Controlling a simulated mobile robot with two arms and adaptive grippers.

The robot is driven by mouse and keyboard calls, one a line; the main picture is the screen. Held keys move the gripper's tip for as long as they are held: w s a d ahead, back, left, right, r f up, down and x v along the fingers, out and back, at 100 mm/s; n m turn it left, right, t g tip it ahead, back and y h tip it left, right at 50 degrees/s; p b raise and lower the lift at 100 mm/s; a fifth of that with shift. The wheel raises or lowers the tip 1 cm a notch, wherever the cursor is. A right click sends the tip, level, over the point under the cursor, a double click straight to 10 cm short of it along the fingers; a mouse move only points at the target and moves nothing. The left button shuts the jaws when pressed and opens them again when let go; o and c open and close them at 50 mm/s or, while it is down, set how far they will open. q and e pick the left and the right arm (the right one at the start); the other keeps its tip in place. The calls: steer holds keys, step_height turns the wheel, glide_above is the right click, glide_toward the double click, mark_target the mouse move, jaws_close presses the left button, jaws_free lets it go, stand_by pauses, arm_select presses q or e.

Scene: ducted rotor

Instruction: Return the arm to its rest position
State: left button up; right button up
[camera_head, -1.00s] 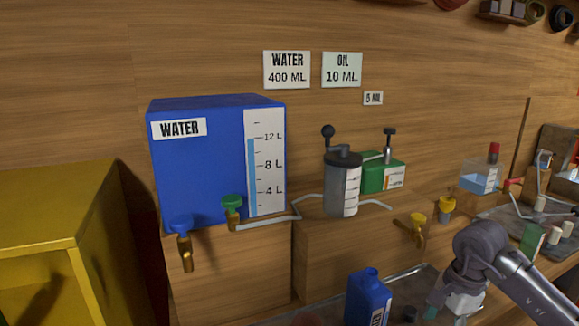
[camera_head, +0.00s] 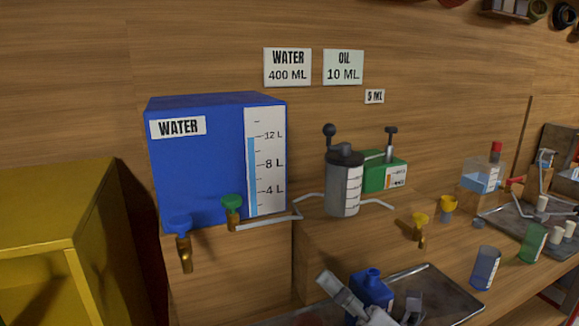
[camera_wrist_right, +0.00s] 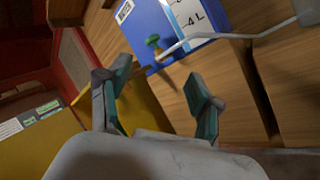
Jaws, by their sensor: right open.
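My right gripper (camera_wrist_right: 158,98) is open and empty in the right wrist view, its two teal-padded fingers spread apart. Beyond the fingers are the blue water tank (camera_wrist_right: 165,28) and its green valve (camera_wrist_right: 154,43). In the head view, grey parts of my arm (camera_head: 343,294) show at the bottom edge, in front of the blue bottle (camera_head: 371,287) and partly hiding it. The fingertips cannot be made out clearly there. My left gripper is not in view.
The water tank (camera_head: 205,160) stands at left behind brass taps, beside a yellow cabinet (camera_head: 60,235). A grey pump cylinder (camera_head: 343,185) and green oil can (camera_head: 382,174) stand right of it. A blue cup (camera_head: 485,268) and green cup (camera_head: 532,243) stand at right, near a metal tray (camera_head: 455,288).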

steer(key=d+f+m+t+h, duration=0.2)
steer(key=d+f+m+h, duration=0.35)
steer(key=m+h, duration=0.4)
steer(key=d+f+m+t+h, duration=0.2)
steer(key=d+f+m+h, duration=0.4)
steer(key=m, duration=0.7)
steer(key=s+d+f+m+g+h, duration=0.35)
steer(key=s+f+m+g, duration=0.25)
steer(key=f, duration=0.2)
steer(key=s+a+f+m+g+y, duration=0.1)
steer(key=s+f+m+g, duration=0.2)
steer(key=s+f+g, duration=0.5)
steer(key=s+a+f+m+g+y, duration=0.1)
steer(key=s+f+m, duration=0.2)
steer(key=s, duration=0.8)
step_height(320, 180, down, 26)
steer(key=r+g, duration=0.1)
steer(key=g, duration=0.1)
steer(key=s+d+f, duration=0.1)
steer(key=s+f, duration=0.7)
steer(key=s, duration=0.1)
steer(key=s+d+f, duration=0.2)
steer(key=s+f, duration=0.6)
steer(key=f, duration=0.1)
steer(key=shift+s+d+f+n+g, duration=0.2)
steer(key=shift+s+d+n+g, duration=0.05)
steer(key=shift+s+n+g, duration=0.15)
